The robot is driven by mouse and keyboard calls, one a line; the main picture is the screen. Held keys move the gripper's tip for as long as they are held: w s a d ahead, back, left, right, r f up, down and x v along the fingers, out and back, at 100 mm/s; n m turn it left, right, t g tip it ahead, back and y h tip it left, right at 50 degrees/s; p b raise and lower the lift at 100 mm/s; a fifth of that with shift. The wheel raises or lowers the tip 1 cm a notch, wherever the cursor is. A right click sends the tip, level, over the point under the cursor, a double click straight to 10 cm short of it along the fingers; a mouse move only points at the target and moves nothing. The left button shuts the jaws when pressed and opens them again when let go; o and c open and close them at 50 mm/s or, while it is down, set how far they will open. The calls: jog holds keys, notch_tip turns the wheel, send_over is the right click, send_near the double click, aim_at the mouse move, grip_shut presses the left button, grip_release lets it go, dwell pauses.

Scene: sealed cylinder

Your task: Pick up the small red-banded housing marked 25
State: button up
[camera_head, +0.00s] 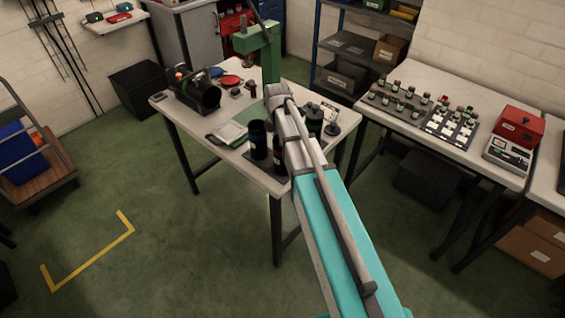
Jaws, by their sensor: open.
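I cannot make out a housing marked 25, since no markings are readable at this size. On the middle table (178,107), a tall black cylinder (258,138) stands near the front edge. A slimmer dark cylinder with a reddish part (277,158) stands beside it, partly against my arm. Several small dark pieces with red or green parts stand in a grey tray (377,103) and around a white-marked board on the right table. My turquoise and grey arm reaches over the middle table. My gripper's fingers do not show; the arm hides that area.
A green press (271,55) stands at the middle table's back. A cart (40,170) stands at left. The front-left floor is clear.

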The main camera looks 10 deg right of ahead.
jog(key=shift+f+b, duration=0.35)
jog(key=shift+f, duration=0.3)
grip_shut()
dwell(0.4)
